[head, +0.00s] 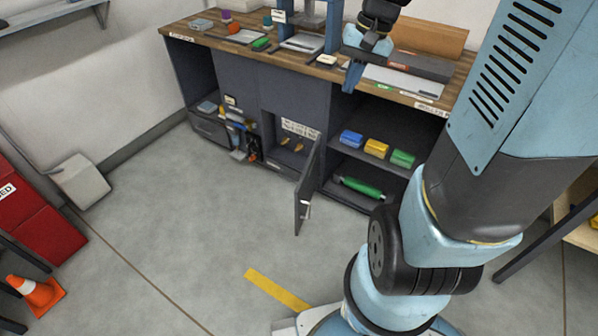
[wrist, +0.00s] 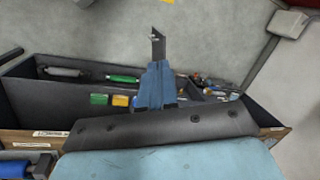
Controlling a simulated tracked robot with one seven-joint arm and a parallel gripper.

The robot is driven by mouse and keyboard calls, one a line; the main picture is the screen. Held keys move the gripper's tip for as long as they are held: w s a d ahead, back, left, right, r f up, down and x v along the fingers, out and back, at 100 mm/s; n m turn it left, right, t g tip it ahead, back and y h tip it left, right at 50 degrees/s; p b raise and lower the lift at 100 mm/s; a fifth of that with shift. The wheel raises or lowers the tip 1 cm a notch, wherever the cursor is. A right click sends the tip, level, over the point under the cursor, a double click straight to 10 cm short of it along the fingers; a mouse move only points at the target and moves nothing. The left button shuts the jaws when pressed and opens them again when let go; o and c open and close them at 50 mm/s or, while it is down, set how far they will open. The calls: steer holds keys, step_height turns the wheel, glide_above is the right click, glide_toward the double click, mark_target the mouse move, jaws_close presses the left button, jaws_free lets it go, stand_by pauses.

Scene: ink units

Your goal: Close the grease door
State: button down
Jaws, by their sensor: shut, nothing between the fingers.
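The dark grey grease door (head: 307,188) stands open in the head view, swung out from the front of the workbench on the right side of its compartment (head: 292,150). A light handle shows on the door's edge. In the wrist view the door (wrist: 158,46) shows narrow and nearly edge-on, just beyond my fingertips. My gripper (head: 350,90) is shut and empty, with blue fingers pointing down at the bench's front edge, above and to the right of the door. In the wrist view the gripper (wrist: 157,64) hides part of the bench front. It appears apart from the door.
The wooden bench top (head: 205,36) holds tools and a blue press frame. Right of the door, an open shelf holds blue, yellow and green boxes (head: 376,148) and a green cylinder (head: 362,188). The floor before the door is clear.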

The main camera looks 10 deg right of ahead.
steer(key=w+d+f+m+g+y, duration=0.1)
steer(key=w+d+f+m+y, duration=0.1)
steer(key=w+f, duration=0.35)
steer(key=w+d+f+m+g+y, duration=0.1)
steer(key=w+d+f+m+y, duration=0.1)
steer(key=f, duration=0.6)
steer(key=m+t+y, duration=0.9)
steer(key=m+t, duration=0.2)
steer(key=m, duration=0.5)
glide_toward(299, 192)
steer(key=x, duration=0.6)
steer(key=shift+w+a+f, duration=0.2)
steer(key=shift+w+f, duration=0.2)
steer(key=shift+m, duration=0.3)
